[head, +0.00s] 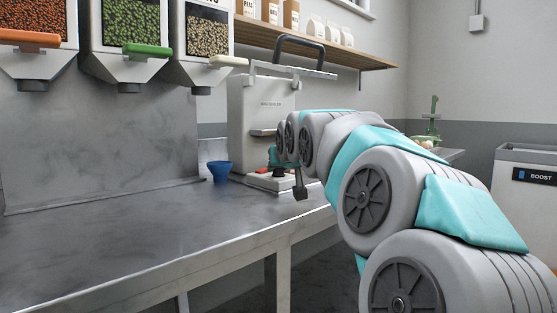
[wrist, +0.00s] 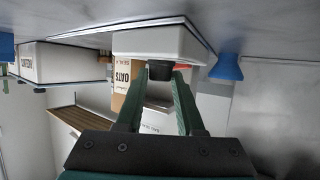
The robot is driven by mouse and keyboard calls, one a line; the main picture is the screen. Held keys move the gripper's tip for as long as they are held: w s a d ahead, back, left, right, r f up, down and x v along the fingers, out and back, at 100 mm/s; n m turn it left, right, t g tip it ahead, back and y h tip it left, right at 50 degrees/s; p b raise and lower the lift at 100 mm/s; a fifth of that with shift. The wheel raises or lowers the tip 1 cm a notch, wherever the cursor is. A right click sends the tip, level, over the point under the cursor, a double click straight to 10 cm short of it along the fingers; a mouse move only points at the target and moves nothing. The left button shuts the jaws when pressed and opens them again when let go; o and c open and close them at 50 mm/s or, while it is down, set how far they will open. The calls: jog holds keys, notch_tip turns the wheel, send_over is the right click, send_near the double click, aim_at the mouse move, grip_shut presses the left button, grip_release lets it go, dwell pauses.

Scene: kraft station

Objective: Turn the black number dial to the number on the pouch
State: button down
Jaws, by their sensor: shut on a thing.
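The black number dial (head: 279,172) sits on the front of the light grey machine's base (head: 262,180), beside a red part. In the wrist view the dial (wrist: 160,73) is between the two green fingertips. My gripper (wrist: 161,78) is shut on it. In the head view my arm hides most of the gripper.
A blue cup (head: 220,172) stands on the metal counter (head: 130,235), left of the machine. Dispensers (head: 135,45) hang over the counter. A wooden shelf (head: 330,53) holds brown and white packages. The counter's front left is clear.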

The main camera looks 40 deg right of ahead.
jog(key=shift+d+n+t+y+p, duration=0.1)
jog(key=shift+n+t+y+p, duration=0.25)
jog(key=shift+n+y+p, duration=0.6)
jog(key=shift+d+n+t+y+p, duration=0.1)
jog(key=shift+n+t+y+p, duration=0.3)
jog(key=shift+n+y, duration=1)
jog(key=shift+y, duration=0.35)
jog(key=c, duration=0.5)
grip_release()
jog(key=shift+c, duration=0.2)
jog(key=shift+s, duration=0.1)
jog(key=shift+b+v, duration=0.35)
jog(key=shift+v, duration=3.55)
jog(key=shift+d+r, duration=0.1)
